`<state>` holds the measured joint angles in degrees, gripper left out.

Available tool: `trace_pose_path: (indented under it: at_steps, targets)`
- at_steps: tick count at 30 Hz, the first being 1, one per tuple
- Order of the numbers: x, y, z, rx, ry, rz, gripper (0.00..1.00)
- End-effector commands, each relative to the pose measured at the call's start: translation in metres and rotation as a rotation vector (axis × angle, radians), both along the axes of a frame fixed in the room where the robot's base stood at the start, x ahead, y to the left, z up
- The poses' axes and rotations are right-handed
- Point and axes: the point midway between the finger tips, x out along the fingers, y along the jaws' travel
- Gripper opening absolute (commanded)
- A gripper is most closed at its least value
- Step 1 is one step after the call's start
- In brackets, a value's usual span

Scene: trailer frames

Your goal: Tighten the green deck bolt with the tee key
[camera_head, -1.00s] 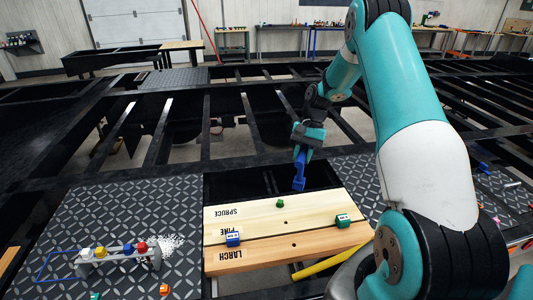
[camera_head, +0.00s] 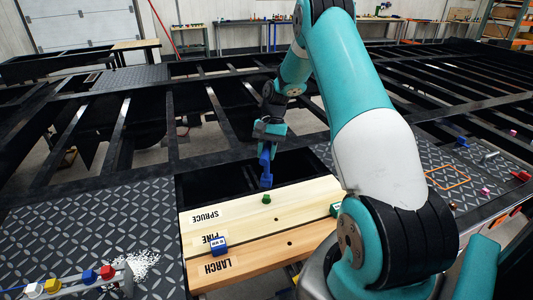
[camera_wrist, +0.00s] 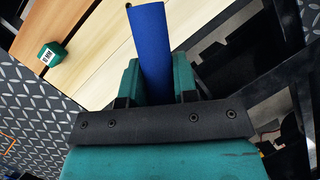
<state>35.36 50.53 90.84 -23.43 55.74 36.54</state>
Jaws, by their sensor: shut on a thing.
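The green deck bolt (camera_head: 266,199) stands up from the pale SPRUCE plank (camera_head: 310,194), near its far edge. My gripper (camera_head: 268,148) is shut on a blue tool, which I take to be the tee key (camera_head: 266,172). In the wrist view my gripper's green fingers (camera_wrist: 158,84) clasp the blue key (camera_wrist: 150,38) from both sides.
A blue block (camera_head: 219,246) sits on the PINE and LARCH planks. A green block (camera_head: 336,209) is partly behind my arm; it also shows in the wrist view (camera_wrist: 49,56). A rack with coloured knobs (camera_head: 88,277) stands at lower left. Open dark beams (camera_head: 121,130) lie beyond.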

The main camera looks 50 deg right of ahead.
Motion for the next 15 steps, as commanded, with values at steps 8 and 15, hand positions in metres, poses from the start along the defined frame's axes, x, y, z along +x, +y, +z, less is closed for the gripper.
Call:
trace_pose_path:
  at_steps: [8, 15]
  targets:
    - [0.0, 0.003, 0.003, -0.003, 0.005, 0.002, 0.0]
    - [-0.001, 0.003, -0.015, -0.003, 0.008, 0.001, 0.0]
